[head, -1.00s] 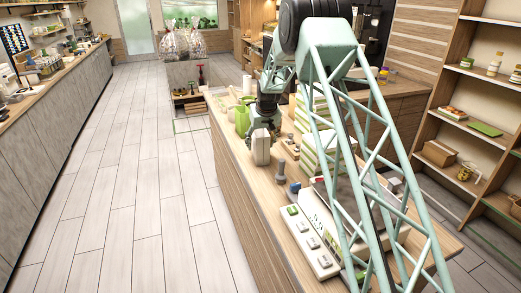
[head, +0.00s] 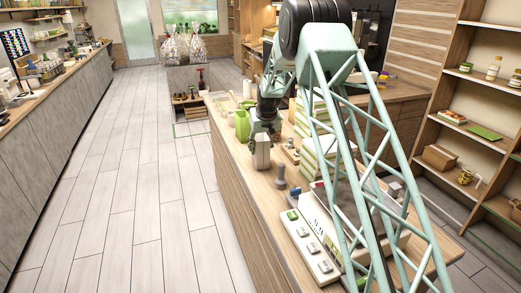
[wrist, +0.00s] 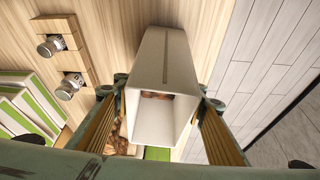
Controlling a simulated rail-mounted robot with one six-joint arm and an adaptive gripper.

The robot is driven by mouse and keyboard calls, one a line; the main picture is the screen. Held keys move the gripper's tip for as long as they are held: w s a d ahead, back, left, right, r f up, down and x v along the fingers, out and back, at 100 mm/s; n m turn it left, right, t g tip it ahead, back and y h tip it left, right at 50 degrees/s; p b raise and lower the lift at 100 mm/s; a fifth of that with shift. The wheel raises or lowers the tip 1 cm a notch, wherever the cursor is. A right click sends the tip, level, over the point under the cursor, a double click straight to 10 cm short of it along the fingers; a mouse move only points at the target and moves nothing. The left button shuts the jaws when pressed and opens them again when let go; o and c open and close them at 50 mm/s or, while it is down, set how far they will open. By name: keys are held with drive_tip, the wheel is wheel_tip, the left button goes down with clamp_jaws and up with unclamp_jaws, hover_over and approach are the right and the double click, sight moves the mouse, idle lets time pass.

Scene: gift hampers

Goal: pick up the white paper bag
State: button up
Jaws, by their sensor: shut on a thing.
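The white paper bag (head: 262,153) is at the left edge of the long wooden counter, below my gripper. In the wrist view the bag (wrist: 165,62) shows its pale side and its open mouth facing the camera, with something brownish visible inside. My gripper (head: 264,128) is shut on the bag, with one finger on each side of it in the wrist view (wrist: 160,105). I cannot tell whether the bag's base touches the counter (head: 262,190).
A green jug (head: 242,122) stands just behind the bag. A white switch panel (head: 310,245) lies nearer. The floor left of the counter is clear.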

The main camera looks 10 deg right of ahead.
drive_tip(key=shift+r, duration=0.3)
drive_tip(key=s+a+r, duration=0.2)
drive_tip(key=s, duration=0.5)
drive_tip(key=s+a+r+b, duration=0.1)
drive_tip(key=s+a+r, duration=0.1)
drive_tip(key=s, duration=0.6)
drive_tip(key=shift+a, duration=0.35)
idle(0.8)
drive_tip(key=shift+s+r, duration=0.1)
idle(0.5)
drive_tip(key=shift+s+b, duration=0.15)
drive_tip(key=shift+b, duration=0.25)
drive_tip(key=s+d+m+h+b, duration=0.1)
drive_tip(key=s+d+m+b, duration=0.1)
drive_tip(key=s, duration=0.4)
drive_tip(key=s+d+m+b, duration=0.2)
drive_tip(key=s+b, duration=0.3)
drive_tip(key=s, duration=0.1)
drive_tip(key=shift+d+f+h, duration=0.3)
drive_tip(key=shift+h, duration=0.1)
drive_tip(key=shift+a, duration=0.2)
